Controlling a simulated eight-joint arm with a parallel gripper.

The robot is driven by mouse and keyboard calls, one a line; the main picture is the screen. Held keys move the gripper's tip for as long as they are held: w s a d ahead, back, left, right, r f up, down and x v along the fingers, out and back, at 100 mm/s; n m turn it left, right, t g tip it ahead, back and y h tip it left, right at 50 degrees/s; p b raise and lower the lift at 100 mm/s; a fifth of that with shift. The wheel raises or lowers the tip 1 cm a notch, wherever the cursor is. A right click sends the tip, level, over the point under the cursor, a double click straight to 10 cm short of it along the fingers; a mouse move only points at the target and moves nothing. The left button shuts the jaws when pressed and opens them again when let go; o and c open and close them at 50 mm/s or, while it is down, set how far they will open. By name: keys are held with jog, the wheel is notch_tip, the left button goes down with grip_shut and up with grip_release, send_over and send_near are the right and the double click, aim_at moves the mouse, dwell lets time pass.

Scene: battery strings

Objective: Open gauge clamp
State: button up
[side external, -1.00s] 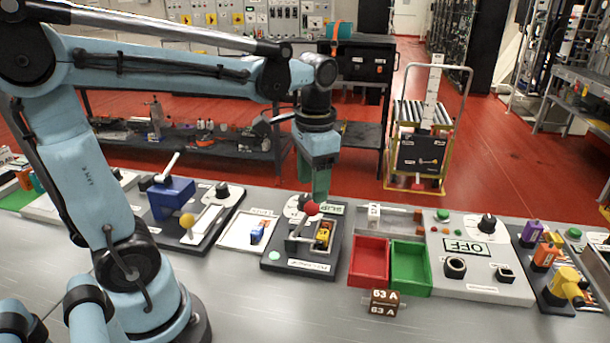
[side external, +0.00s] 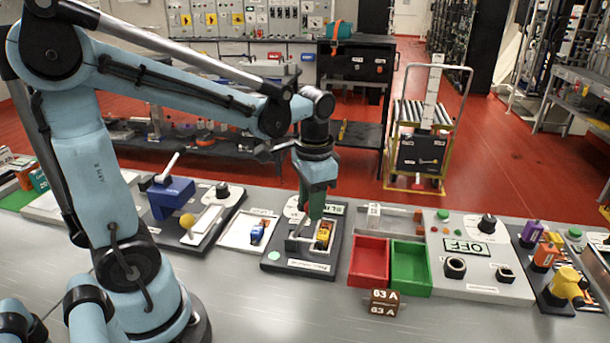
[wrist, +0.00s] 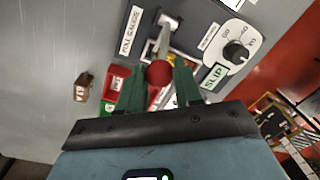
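The gauge clamp (side external: 270,262) is a dark-based fixture on the bench. It has a lever with a red ball knob (wrist: 159,73), a yellow piece (side external: 324,232) in its slot, and a dial with a SLIP label. My gripper (side external: 312,218) is over the clamp, pointing down. In the wrist view its green fingers (wrist: 159,80) stand apart on either side of the red knob. Firm contact cannot be made out. In the side view the fingers hide the knob. The lever's metal arm (wrist: 163,38) runs from the knob toward the clamp.
A red bin (side external: 369,262) and a green bin (side external: 410,268) stand just right of the clamp. A brown 63 A block (side external: 384,303) lies in front of them. A white tray with a blue piece (side external: 257,234) is to the left.

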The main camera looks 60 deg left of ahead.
grip_shut()
jog(key=shift+s+a, duration=0.1)
jog(key=shift+s+a+r+t+h, duration=0.3)
jog(key=shift+s+a+t+h, duration=0.4)
jog(key=shift+a+t+h, duration=0.15)
jog(key=s+a+f+t+h, duration=0.1)
jog(key=s+a+t+h, duration=0.4)
jog(key=shift+f, duration=0.15)
jog(key=shift+s+t, duration=0.15)
jog(key=shift+t, duration=0.2)
